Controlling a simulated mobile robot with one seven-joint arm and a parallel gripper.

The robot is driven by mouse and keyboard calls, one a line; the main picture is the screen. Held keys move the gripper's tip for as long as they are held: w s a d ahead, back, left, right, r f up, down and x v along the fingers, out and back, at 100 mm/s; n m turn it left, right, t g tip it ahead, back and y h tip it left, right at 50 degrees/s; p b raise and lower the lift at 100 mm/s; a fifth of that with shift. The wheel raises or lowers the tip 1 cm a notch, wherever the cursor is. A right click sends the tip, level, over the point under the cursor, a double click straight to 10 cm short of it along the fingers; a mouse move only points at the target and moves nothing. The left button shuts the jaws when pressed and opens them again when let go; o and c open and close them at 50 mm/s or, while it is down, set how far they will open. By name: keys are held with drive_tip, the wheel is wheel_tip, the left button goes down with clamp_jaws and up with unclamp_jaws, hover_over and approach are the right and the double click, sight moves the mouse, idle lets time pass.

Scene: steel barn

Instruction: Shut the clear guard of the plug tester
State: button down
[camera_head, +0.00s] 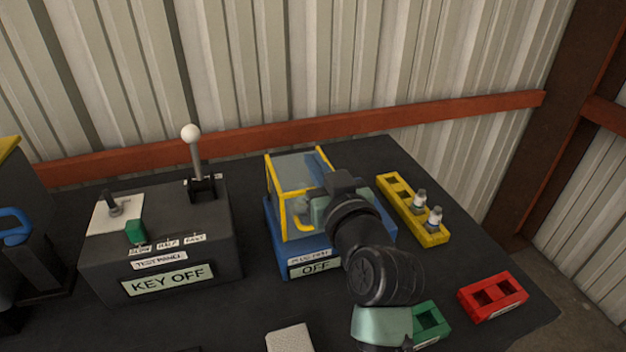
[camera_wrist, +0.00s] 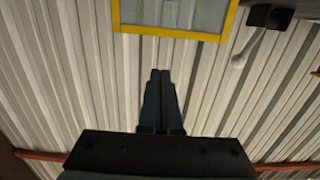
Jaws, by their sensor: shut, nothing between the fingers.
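The plug tester (camera_head: 275,240) is a blue box on the dark bench, with a small label above a sign reading OFF. Its clear guard (camera_head: 292,171) has a yellow frame and stands up above the blue base; I cannot tell its exact angle. In the wrist view the guard's yellow edge (camera_wrist: 175,33) and clear pane cross the top, with the wall showing through. My gripper (camera_wrist: 160,75) is shut and empty, its fingertips just short of that edge in the picture; contact does not show. In the head view my wrist covers the tester's right side and hides the fingertips.
A test panel (camera_head: 205,250) reading KEY OFF, with a white-knobbed lever (camera_head: 195,155), stands left of the tester. A yellow rack (camera_head: 432,238) with two plugs lies to the right. A red tray (camera_head: 492,297) and green tray (camera_head: 430,322) sit nearer. A ribbed wall rises behind.

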drive_tip(key=s+d+f+t+b, duration=0.1)
drive_tip(key=f+b, duration=0.4)
drive_tip(key=b, duration=0.5)
drive_tip(key=s+f+t+y+b, duration=0.1)
drive_tip(key=s+f+b, duration=0.3)
drive_tip(key=b, duration=0.7)
drive_tip(key=shift+s+d+f+t, duration=0.25)
drive_tip(key=shift+d+f+t, duration=0.1)
drive_tip(key=shift+f+t, duration=0.45)
